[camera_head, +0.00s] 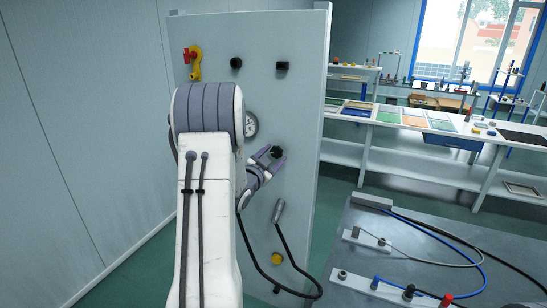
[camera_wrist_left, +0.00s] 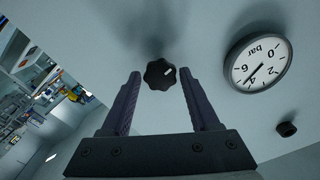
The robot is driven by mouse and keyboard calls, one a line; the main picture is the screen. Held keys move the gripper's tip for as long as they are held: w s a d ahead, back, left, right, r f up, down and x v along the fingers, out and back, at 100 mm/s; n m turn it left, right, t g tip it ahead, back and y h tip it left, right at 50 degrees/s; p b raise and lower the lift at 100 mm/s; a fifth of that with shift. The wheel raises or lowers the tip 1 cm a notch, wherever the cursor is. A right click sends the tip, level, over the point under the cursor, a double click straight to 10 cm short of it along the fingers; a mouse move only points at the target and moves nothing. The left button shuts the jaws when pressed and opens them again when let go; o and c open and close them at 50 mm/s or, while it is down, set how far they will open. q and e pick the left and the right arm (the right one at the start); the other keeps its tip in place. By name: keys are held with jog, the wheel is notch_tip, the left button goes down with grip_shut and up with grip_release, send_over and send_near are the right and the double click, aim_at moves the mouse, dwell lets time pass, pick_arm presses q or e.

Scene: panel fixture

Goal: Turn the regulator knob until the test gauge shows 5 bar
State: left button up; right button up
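The black lobed regulator knob (camera_head: 277,152) sits on the upright panel. In the left wrist view the knob (camera_wrist_left: 160,74) lies between the fingertips, with a gap on each side and a pale mark at its right. My left gripper (camera_head: 269,158) is open around or just short of it; the exact depth is unclear. In the head view the gauge (camera_head: 251,124) is partly hidden by my left arm. My right gripper is out of view.
The panel (camera_head: 300,110) also carries a yellow valve with a red handle (camera_head: 193,62), two black fittings on top, a hanging hose (camera_head: 284,240) and a yellow button (camera_head: 277,258). A grey table with hoses (camera_head: 420,245) stands at the lower right.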

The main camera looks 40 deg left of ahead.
pick_arm(q)
jog(key=shift+o, duration=0.6)
jog(key=shift+s, duration=0.25)
jog(key=b+v, duration=0.4)
jog(key=v, duration=0.6)
jog(key=shift+d, duration=0.15)
